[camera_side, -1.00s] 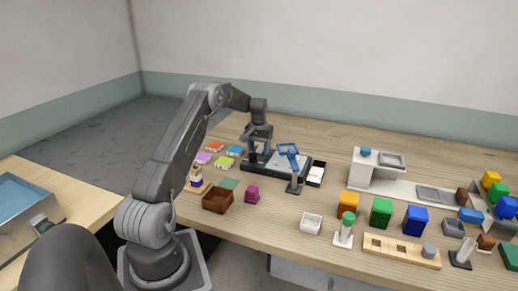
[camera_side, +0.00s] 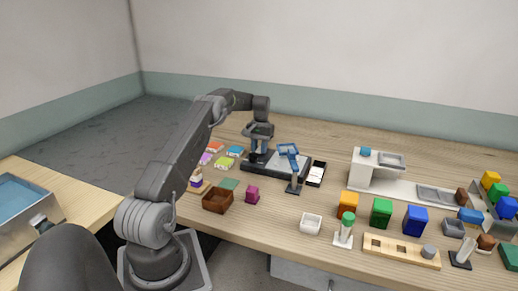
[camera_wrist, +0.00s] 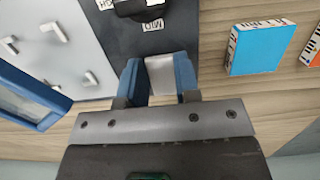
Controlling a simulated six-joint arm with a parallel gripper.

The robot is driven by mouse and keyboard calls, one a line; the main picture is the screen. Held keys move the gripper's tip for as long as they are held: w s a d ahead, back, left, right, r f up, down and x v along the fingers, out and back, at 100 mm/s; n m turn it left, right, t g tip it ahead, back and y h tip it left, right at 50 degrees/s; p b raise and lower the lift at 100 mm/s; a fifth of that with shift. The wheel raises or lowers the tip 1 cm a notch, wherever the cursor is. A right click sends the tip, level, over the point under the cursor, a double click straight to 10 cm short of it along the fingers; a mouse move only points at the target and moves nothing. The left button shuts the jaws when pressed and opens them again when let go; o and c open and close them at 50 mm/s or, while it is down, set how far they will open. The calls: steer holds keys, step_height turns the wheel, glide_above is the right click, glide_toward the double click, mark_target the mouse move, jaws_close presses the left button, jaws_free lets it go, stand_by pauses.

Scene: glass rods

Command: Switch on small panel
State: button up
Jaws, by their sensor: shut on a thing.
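The small panel (camera_wrist: 180,28) is a dark board with a light plate (camera_wrist: 72,45) carrying several pale pegs. A black knob (camera_wrist: 138,8) with printed labels, one reading MID, sits at the top of the wrist view. In the side view the panel (camera_side: 290,163) lies flat on the wooden table. My gripper (camera_wrist: 158,66) has its blue fingers shut on a small light grey block (camera_wrist: 160,76) at the panel's edge. The side view shows my gripper (camera_side: 259,148) low over the panel's left part; its fingertips are hard to make out there.
A blue box (camera_wrist: 262,48) and an orange box (camera_wrist: 312,48) lie beside the panel.

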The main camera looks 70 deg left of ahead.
mark_target(257, 151)
steer(key=shift+a, duration=0.1)
stand_by(0.3)
steer(key=o, duration=0.9)
steer(key=shift+g+h, duration=0.3)
steer(key=shift+w+r, duration=0.1)
steer(key=shift+r, duration=0.05)
steer(key=shift+r, duration=0.35)
steer(key=r, duration=0.3)
steer(key=shift+s+a+r, duration=0.1)
steer(key=shift+s+r, duration=0.3)
steer(key=s+a+r, duration=0.1)
steer(key=s+r, duration=0.1)
steer(key=s, duration=0.1)
steer(key=s+r, duration=0.2)
steer(key=s, duration=0.2)
steer(key=s+a+r, duration=0.1)
steer(key=s+r, duration=0.1)
steer(key=s, duration=0.1)
steer(key=shift+s+a+r, duration=0.2)
steer(key=shift+s+a, duration=0.1)
